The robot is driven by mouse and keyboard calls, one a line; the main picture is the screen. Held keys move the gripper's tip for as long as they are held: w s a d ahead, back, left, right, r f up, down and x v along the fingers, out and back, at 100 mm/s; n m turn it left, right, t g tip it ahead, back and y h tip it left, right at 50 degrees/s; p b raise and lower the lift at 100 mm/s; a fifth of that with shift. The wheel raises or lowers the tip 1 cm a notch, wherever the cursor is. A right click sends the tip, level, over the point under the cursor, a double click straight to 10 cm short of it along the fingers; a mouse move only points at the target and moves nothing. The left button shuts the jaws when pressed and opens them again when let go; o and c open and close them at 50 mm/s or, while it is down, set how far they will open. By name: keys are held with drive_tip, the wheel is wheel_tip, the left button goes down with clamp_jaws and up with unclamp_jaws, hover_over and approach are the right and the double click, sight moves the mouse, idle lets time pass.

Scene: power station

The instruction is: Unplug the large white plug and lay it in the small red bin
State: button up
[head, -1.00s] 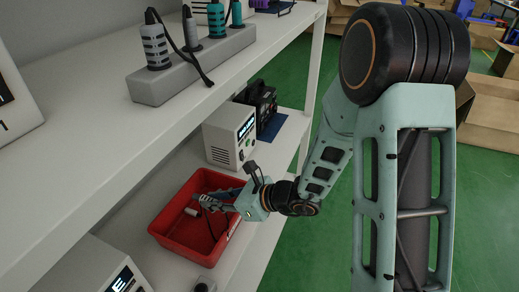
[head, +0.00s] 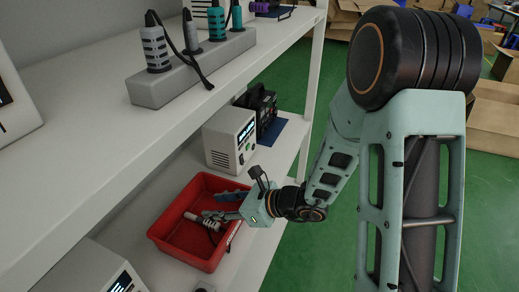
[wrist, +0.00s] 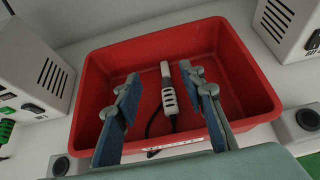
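The white plug (wrist: 169,97), with dark slots, a pale tip and a black cable, is inside the small red bin (wrist: 240,70). In the wrist view it appears to rest on the bin's floor, tip toward the far wall. In the head view the plug (head: 212,224) shows at the right part of the bin (head: 165,246). My gripper (wrist: 160,78) is open, its blue-padded fingers wide apart on either side of the plug, with clear gaps to it. In the head view my gripper (head: 217,205) is over the bin's right side.
On the upper shelf stands a grey power strip (head: 160,92) with several plugs, including a pale slotted one (head: 155,48). A white device (head: 229,140) stands behind the bin, another (head: 95,270) in front. The upper shelf overhangs the bin's left side.

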drive_tip(key=v, duration=1)
drive_tip(key=shift+d, duration=0.3)
drive_tip(key=shift+s+r, duration=0.1)
drive_tip(key=shift+s, duration=0.05)
